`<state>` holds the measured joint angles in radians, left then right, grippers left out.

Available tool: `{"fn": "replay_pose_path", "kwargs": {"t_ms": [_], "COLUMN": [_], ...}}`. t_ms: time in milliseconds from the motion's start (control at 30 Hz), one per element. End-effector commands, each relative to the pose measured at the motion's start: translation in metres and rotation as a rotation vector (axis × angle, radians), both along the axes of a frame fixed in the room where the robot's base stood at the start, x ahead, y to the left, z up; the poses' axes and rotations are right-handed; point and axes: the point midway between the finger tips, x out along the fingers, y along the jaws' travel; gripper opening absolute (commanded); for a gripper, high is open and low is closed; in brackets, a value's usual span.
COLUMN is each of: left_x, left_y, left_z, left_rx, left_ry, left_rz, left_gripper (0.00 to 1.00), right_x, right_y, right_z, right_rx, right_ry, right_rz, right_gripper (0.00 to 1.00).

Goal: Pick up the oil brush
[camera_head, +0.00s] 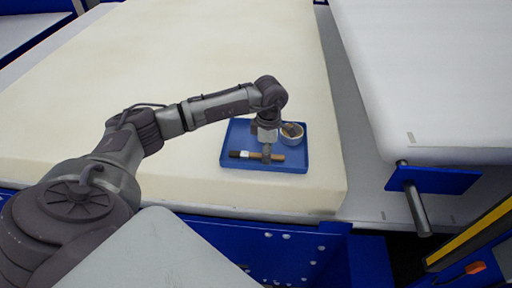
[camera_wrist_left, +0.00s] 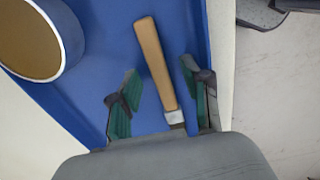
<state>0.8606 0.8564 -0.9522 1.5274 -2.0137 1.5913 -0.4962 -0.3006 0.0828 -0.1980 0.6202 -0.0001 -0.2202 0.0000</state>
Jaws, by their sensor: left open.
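The oil brush (camera_head: 245,154) lies flat across the front of the blue tray (camera_head: 293,168) in the head view. In the left wrist view its wooden handle (camera_wrist_left: 153,58) points away, and a metal ferrule (camera_wrist_left: 174,117) shows near my palm; the bristles are hidden there. My left gripper (camera_head: 267,156) points down over the brush. In the left wrist view its open fingers (camera_wrist_left: 160,72) stand on either side of the handle, with gaps showing. The right gripper is out of view.
A white block (camera_head: 430,80) lies at right.

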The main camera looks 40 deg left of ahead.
Motion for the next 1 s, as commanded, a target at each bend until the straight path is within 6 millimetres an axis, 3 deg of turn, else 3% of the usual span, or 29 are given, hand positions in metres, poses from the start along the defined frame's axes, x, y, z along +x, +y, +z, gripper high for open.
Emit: {"fn": "replay_pose_path", "kwargs": {"t_ms": [200, 500, 1000], "left_x": [0.000, 0.000, 0.001], "left_y": [0.000, 0.000, 0.000], "left_z": [-0.002, -0.001, 0.009], "left_rx": [0.000, -0.001, 0.000], "left_ry": [0.000, -0.001, -0.004], "left_rz": [0.000, 0.000, 0.000], "left_gripper": [0.48, 0.00, 0.00], "right_x": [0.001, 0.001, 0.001], "right_y": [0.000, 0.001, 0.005], "right_z": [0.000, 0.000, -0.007], "right_rx": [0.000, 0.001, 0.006], "right_ry": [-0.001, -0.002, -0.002], "right_rz": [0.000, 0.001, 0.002], "right_gripper": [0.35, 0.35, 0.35]}}
